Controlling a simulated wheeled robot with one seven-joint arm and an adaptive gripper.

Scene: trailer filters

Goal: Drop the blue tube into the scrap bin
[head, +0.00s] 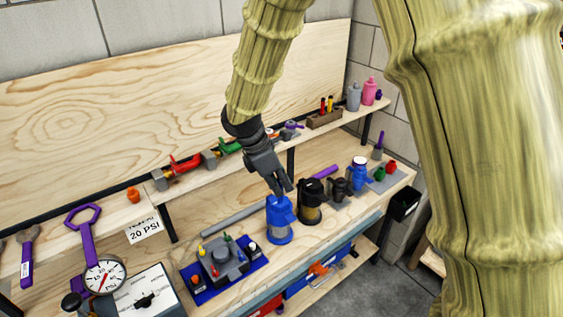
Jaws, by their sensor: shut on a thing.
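The exact contact is too small to see. A small black bin (404,203) hangs at the right end of the bench, well to the right of my gripper; it may be the scrap bin, but no label shows.
A black canister (309,203) stands close to the right of the blue cylinder. A blue tray with a grey fixture (223,262) lies to the left. A grey rod (235,216) and purple tube (325,172) lie behind. A shelf (215,172) runs above the bench.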

